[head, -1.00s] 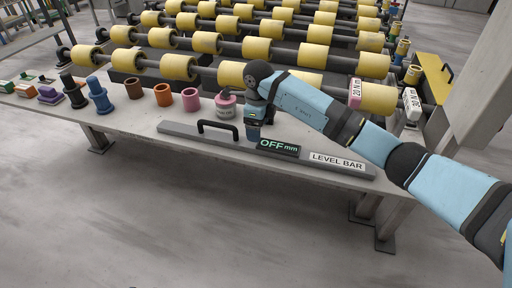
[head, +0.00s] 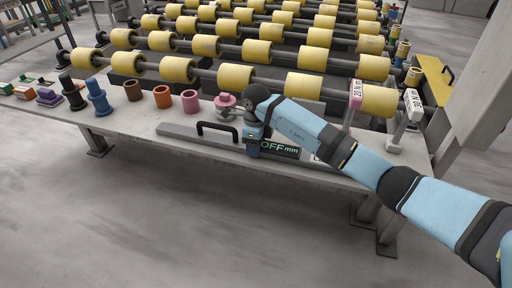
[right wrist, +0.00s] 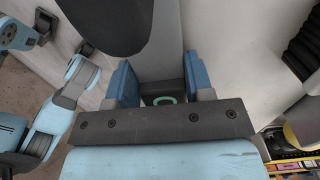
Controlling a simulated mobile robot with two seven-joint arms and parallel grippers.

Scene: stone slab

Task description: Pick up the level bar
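The level bar (head: 183,134) is a long grey bar lying along the front edge of the table. It has a black handle (head: 217,126), a dark display reading OFF mm (head: 284,150) and a white label mostly hidden behind my right arm. My right gripper (head: 253,150) points down at the bar beside the display. In the right wrist view my right gripper (right wrist: 161,88) has its two blue fingers apart, one on each side of the bar, with a green display character between them. Any contact is hard to judge. My left gripper does not show in the head view.
The grey table (head: 125,123) carries a brown ring (head: 132,91), an orange ring (head: 162,97), a pink ring (head: 190,102), a pink weight (head: 225,104) and blue and black stepped pieces on the left. Yellow rollers (head: 178,70) stand behind. A white tag (head: 411,104) stands at right.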

